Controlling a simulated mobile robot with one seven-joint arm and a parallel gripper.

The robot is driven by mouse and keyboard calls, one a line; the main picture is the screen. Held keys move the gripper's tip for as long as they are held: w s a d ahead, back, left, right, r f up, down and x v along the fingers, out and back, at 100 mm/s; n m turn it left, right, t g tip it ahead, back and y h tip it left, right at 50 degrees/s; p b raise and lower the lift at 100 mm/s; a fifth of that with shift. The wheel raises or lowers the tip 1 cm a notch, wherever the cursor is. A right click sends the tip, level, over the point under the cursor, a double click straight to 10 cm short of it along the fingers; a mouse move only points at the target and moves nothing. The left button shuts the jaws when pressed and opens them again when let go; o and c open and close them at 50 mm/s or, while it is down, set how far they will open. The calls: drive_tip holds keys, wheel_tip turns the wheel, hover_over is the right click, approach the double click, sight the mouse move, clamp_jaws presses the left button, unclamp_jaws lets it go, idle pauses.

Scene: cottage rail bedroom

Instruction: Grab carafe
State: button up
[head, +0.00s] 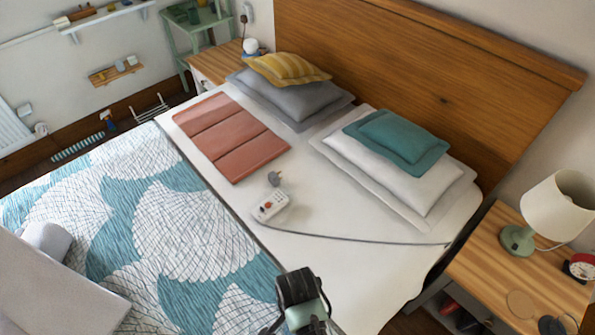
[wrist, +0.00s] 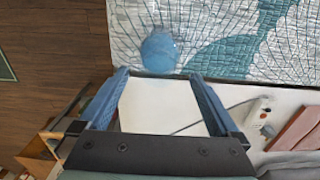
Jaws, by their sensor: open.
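A round, blue, see-through thing that looks like the carafe (wrist: 160,50) shows in the wrist view on the patterned quilt, close to the quilt's edge. My gripper (wrist: 158,76) is open, with its two blue fingers spread wide and nothing between them but a view of white bedding. The carafe lies just beyond the fingertips in that view, apart from them. In the head view my arm's end (head: 299,292) is at the bottom middle over the bed, and I cannot make out the carafe there.
The teal and white quilt (head: 190,215) covers the near bed. A white power strip (head: 270,206) with a cable, a folded reddish blanket (head: 232,137) and pillows lie on the bed. A nightstand (head: 510,260) with a lamp (head: 560,205) stands at right. The tall wooden headboard (head: 430,85) is behind.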

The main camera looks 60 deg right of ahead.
drive_tip(key=shift+s+f, duration=0.1)
drive_tip(key=shift+f, duration=1.85)
clamp_jaws()
drive_tip(key=shift+r, duration=0.1)
